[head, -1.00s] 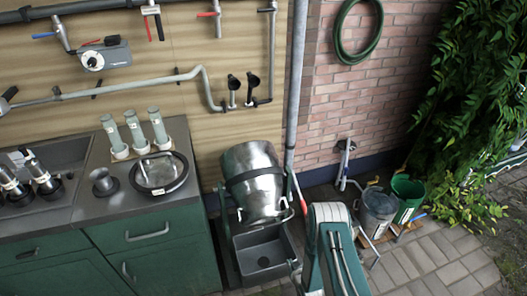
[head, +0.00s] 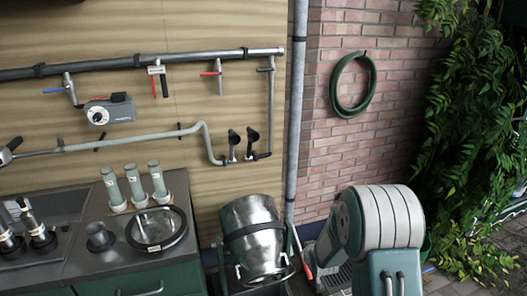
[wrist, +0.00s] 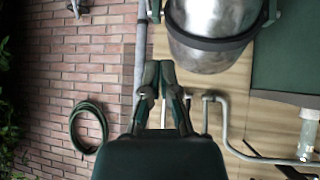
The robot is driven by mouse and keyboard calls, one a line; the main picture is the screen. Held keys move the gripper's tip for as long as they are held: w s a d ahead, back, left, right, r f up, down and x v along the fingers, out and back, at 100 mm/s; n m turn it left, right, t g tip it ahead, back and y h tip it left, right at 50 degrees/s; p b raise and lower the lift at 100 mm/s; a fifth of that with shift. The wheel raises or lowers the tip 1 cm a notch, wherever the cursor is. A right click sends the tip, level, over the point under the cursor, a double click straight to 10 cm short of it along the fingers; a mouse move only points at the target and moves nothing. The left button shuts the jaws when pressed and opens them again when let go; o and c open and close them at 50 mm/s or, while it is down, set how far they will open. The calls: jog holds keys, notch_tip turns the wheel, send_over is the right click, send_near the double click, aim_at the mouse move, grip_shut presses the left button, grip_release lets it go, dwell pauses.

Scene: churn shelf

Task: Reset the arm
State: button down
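My arm (head: 385,235), green with a pale ribbed band, rises at the lower right of the head view. My gripper is not visible there. In the wrist view, my gripper (wrist: 158,68) shows its two dark fingers converging, with the tips together and nothing seen between them. The wrist picture is upside down. A shiny metal churn (head: 253,240) with a dark band stands tilted in its stand left of my arm. It also shows in the wrist view (wrist: 212,50), beyond and to the right of my fingertips.
A green counter (head: 75,262) with a round tray (head: 157,228) and three pale cylinders (head: 135,188) stands at left. Pipes and valves (head: 150,62) line the wooden wall. A hose (head: 352,85) hangs on brick. Plants (head: 470,130) fill the right.

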jog(key=s+d+r+m+g+h, duration=0.1)
jog(key=s+r, duration=0.5)
jog(key=r, duration=0.5)
jog(key=s+d+r+g, duration=0.1)
jog(key=s+r, duration=0.6)
jog(key=r, duration=0.3)
jog(key=s+r, duration=0.4)
jog(key=s, duration=0.7)
jog(key=s+r+m+g, duration=0.1)
jog(key=s+r, duration=0.2)
jog(key=s, duration=0.8)
jog(key=shift+a+r+m+g, duration=0.3)
jog(key=shift+a+r, duration=0.05)
jog(key=shift+r, duration=0.05)
jog(key=shift+w, duration=0.1)
